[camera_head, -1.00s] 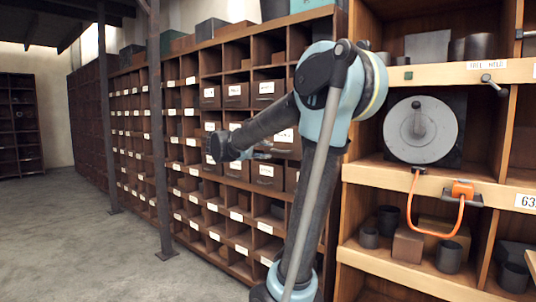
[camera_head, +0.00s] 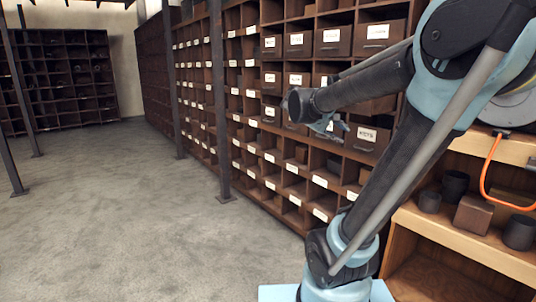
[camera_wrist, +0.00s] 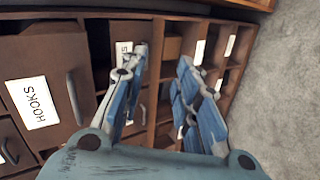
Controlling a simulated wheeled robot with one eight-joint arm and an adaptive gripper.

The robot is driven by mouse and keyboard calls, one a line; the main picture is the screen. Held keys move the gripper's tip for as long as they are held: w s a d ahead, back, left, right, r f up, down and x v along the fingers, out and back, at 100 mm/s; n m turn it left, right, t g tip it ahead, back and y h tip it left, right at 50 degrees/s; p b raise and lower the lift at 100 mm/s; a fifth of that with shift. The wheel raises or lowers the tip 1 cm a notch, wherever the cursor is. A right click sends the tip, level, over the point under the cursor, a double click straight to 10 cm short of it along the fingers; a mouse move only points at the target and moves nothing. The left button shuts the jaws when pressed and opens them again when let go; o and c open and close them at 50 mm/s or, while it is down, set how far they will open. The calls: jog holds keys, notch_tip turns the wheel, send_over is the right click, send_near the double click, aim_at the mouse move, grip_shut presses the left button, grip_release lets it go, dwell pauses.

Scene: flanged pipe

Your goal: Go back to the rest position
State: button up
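My gripper (camera_head: 328,127) is at the end of my bent arm in the head view, in front of the wall of labelled drawers. In the wrist view its two blue fingers (camera_wrist: 160,62) stand apart with nothing between them. The grey flange disc (camera_head: 518,106) shows only in part at the right edge of the head view, largely hidden behind my arm and cut off by the frame. An orange hose (camera_head: 486,178) hangs below it. My gripper is well to the left of the disc.
A drawer labelled HOOKS (camera_wrist: 40,104) is close on the left of the wrist view. Dark cups (camera_head: 456,186) and a brown block (camera_head: 473,213) stand on the lower right shelf. Posts (camera_head: 218,100) rise from the floor. The concrete floor (camera_head: 130,215) at left is clear.

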jog(key=s+a+f+m+g+y, duration=0.2)
jog(key=s+a+f+y, duration=0.3)
jog(key=s+f, duration=0.6)
jog(key=s+a+f+m+g+y, duration=0.2)
jog(key=s+a+f+y, duration=0.3)
jog(key=s+f, duration=0.7)
jog(key=shift+s+f+m, duration=0.3)
jog(key=shift+f+m, duration=0.1)
jog(key=shift+f, duration=0.35)
jog(key=shift+w+f, duration=0.2)
jog(key=shift+w, duration=0.25)
